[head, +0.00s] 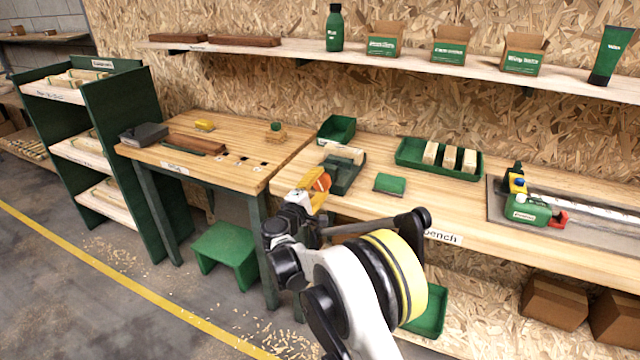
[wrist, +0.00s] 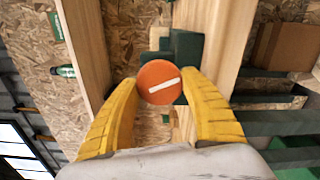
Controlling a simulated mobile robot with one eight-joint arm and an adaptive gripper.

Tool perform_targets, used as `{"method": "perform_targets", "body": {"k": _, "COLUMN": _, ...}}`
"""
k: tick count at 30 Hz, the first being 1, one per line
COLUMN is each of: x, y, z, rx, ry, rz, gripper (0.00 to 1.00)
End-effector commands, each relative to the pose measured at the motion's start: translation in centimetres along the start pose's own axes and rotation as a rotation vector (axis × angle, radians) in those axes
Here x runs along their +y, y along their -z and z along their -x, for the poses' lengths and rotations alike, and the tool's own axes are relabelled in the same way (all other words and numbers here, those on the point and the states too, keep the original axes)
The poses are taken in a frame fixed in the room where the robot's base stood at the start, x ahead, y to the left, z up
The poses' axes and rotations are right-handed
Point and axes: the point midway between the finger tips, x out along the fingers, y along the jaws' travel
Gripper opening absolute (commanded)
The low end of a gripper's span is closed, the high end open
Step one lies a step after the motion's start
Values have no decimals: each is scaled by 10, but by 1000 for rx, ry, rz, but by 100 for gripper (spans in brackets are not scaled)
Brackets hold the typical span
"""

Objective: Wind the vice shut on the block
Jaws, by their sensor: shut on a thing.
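The dark green vice (head: 345,178) is at the front edge of the bench, and it also shows in the wrist view (wrist: 187,50). A pale wooden block (head: 344,152) sits at the vice's jaws. Whether the jaws touch it is not clear. The vice's round orange knob (head: 322,181) faces me and carries a white bar mark, seen tilted slightly in the wrist view (wrist: 158,88). My gripper (head: 314,187) is shut on the knob, with a yellow finger on either side of it. The vice's screw is hidden behind the knob.

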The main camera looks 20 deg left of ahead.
Motion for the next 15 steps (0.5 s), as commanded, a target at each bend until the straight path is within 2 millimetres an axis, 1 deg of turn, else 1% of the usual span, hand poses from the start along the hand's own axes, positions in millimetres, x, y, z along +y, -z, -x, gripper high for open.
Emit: {"method": "perform_targets", "body": {"k": 15, "x": 2, "y": 0, "z": 0, "rx": 1, "ry": -1, "rz": -488, "gripper": 21}}
